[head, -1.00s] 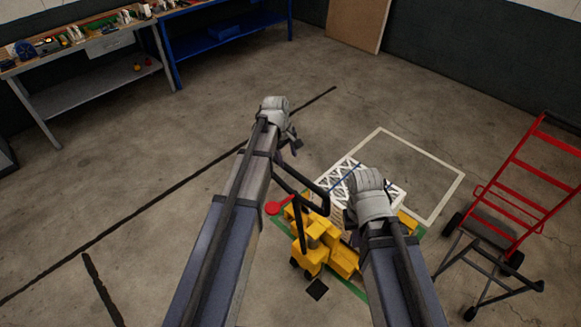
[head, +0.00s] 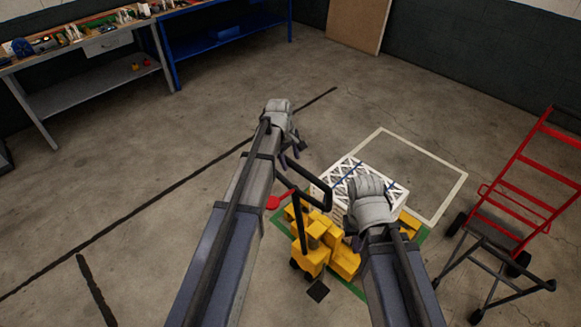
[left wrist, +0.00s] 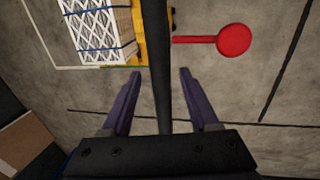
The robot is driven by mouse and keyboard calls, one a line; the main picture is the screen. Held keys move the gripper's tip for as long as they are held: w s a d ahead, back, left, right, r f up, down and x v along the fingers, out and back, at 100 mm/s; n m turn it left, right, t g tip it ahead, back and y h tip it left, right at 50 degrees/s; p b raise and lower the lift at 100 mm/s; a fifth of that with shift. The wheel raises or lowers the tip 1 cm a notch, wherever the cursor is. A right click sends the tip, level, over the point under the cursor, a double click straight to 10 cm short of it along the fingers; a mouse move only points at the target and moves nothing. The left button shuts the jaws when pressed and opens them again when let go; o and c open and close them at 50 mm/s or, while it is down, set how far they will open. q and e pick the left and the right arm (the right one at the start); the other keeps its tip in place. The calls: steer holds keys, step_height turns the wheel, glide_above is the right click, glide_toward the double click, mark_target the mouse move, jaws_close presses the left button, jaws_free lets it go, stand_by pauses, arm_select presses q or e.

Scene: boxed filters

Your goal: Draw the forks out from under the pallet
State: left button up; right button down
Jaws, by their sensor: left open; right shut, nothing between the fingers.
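A yellow pallet truck (head: 318,240) with a black looped handle (head: 305,182) stands low in the middle of the head view. Beyond it is a load of white lattice-topped boxed filters (head: 345,170) with a blue strap, also in the left wrist view (left wrist: 97,30). The pallet and forks are hidden beneath the load and my right arm. My left gripper (head: 295,150) is open at the handle's far left corner. In the left wrist view a black bar (left wrist: 158,60) runs between its fingers (left wrist: 162,75), not visibly gripped. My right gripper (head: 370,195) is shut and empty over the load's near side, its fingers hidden.
A red disc on a rod (head: 273,202) sticks out left of the truck. Green floor marking (head: 352,289) borders the truck; a white floor outline (head: 447,200) lies beyond. A red hand truck (head: 515,195) stands at right. Floor at left is clear, with workbenches (head: 95,90) behind.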

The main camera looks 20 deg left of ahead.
arm_select(q)
steer(key=shift+w+f, duration=0.1)
steer(key=shift+f, duration=0.45)
steer(key=shift+r, duration=0.1)
steer(key=shift+c, duration=0.2)
jaws_close()
stand_by(0.8)
